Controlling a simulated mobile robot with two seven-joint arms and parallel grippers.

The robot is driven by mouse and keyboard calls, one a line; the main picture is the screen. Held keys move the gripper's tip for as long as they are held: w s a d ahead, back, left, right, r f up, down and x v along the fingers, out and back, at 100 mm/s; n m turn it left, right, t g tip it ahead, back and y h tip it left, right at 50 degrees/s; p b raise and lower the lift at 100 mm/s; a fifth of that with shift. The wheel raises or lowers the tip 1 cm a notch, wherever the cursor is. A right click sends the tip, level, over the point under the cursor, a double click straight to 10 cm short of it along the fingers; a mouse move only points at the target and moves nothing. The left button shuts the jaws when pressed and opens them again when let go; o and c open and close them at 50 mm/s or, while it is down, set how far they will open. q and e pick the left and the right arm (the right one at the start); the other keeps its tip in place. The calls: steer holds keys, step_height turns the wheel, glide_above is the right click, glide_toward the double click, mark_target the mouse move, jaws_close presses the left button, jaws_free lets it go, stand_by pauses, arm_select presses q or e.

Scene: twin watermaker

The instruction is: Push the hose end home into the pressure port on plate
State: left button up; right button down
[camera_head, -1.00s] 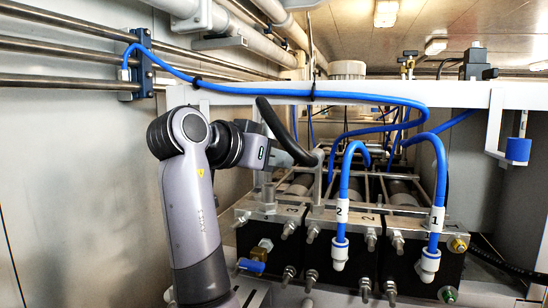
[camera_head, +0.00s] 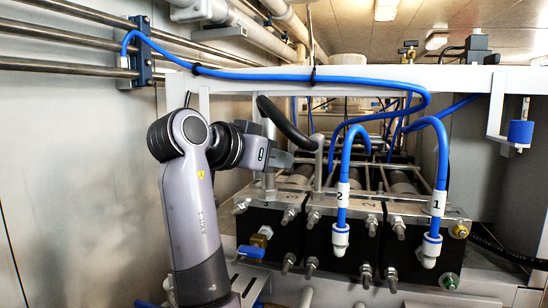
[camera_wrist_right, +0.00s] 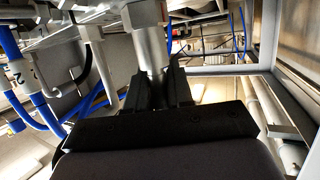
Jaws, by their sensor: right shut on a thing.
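A black hose (camera_head: 284,119) rises by my right gripper, arcs right and runs down to an upright metal fitting (camera_head: 318,167). My right gripper (camera_head: 284,158) is above the left part of the metal plate (camera_head: 292,206). It is shut on the metal hose end (camera_wrist_right: 153,58), which stands between the dark fingers in the right wrist view, with a hex part at the top of that view. The pressure port is hidden or too small to make out, so I cannot tell how deep the hose end sits. My left gripper is not in view.
Blue hoses tagged 2 (camera_head: 342,195) and 1 (camera_head: 438,204) stand to the right. A white beam (camera_head: 235,74) crosses behind my arm. Steel rails and a blue bracket (camera_head: 145,50) line the left wall. A blue-handled valve (camera_head: 251,252) is low in front.

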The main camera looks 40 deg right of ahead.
steer(key=shift+f, duration=0.25)
steer(key=c, duration=0.9)
jaws_free()
steer(key=b+v, duration=0.1)
steer(key=v, duration=0.6)
steer(key=shift+r, duration=0.1)
